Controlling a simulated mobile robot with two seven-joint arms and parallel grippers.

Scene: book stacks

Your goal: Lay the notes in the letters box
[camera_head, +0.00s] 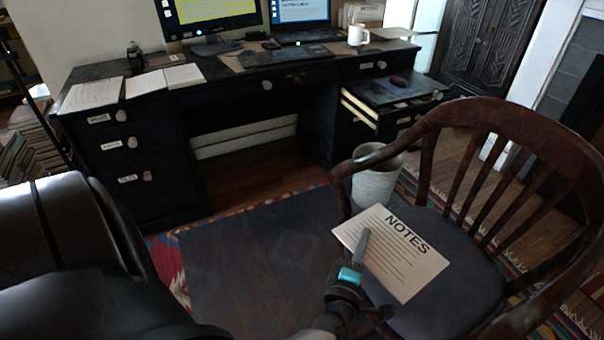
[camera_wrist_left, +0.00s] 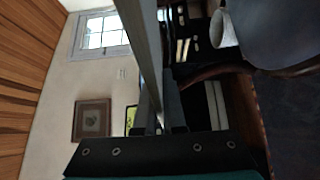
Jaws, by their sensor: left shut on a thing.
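A white card headed "NOTES" (camera_head: 411,259) is held tilted in front of the wooden chair, over its seat in the head view. My left gripper (camera_head: 362,246) is shut on the card's left part, with one grey finger lying across its face. In the left wrist view the jaws (camera_wrist_left: 158,118) show with a long thin grey strip between them, perhaps the card edge-on. No box clearly marked for letters can be read. A pale box-like holder (camera_head: 362,14) stands at the back right of the desk, its marking too small to tell. My right gripper is not in view.
The wooden armchair (camera_head: 433,150) stands close at the right. A white waste bin (camera_head: 377,188) is behind it. The dark desk (camera_head: 150,205) has labelled drawers and an open drawer (camera_head: 360,108) at right. Papers (camera_head: 92,95), screens and a mug (camera_head: 358,35) occupy its top.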

